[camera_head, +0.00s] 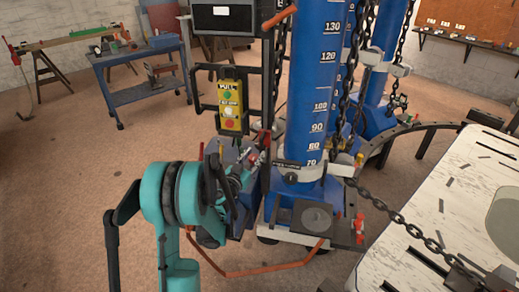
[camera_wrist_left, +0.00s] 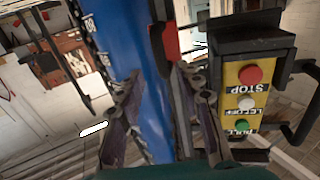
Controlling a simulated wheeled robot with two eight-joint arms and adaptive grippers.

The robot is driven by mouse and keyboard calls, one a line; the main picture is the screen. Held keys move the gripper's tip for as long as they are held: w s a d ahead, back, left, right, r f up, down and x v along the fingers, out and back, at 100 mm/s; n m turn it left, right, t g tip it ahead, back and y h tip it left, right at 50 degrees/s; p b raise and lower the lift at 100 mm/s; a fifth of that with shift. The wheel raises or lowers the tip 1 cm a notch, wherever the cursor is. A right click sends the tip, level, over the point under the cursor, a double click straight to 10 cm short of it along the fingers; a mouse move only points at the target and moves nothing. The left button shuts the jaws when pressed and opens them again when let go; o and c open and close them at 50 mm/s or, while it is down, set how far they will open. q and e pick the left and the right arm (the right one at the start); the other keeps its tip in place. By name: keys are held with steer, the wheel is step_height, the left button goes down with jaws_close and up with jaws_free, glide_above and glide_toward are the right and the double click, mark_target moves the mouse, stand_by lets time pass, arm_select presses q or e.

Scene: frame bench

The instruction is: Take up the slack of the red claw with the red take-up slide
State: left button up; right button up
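My left gripper (camera_head: 250,160) is beside the foot of the near blue tower (camera_head: 312,90). In the left wrist view my gripper's fingers (camera_wrist_left: 165,112) stand apart, with the blue tower behind the gap and nothing seen held. A red part (camera_wrist_left: 170,42) shows just beyond the fingers, beside the tower; I cannot tell if it is the red take-up slide. A small red fitting (camera_head: 361,228) stands at the right of the tower base. A chain (camera_head: 400,220) runs from the tower to the white bench at right. I cannot make out the red claw. My right gripper is not in view.
A yellow button box (camera_head: 231,105) hangs left of the tower and is close at right in the left wrist view (camera_wrist_left: 247,100). An orange-red bar (camera_head: 265,272) lies low around the base. A blue cart (camera_head: 145,85) stands behind; the floor at left is clear.

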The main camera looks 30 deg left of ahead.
arm_select(q)
steer(key=s, duration=0.5)
steer(key=shift+d, duration=0.15)
steer(key=shift+w+d, duration=0.1)
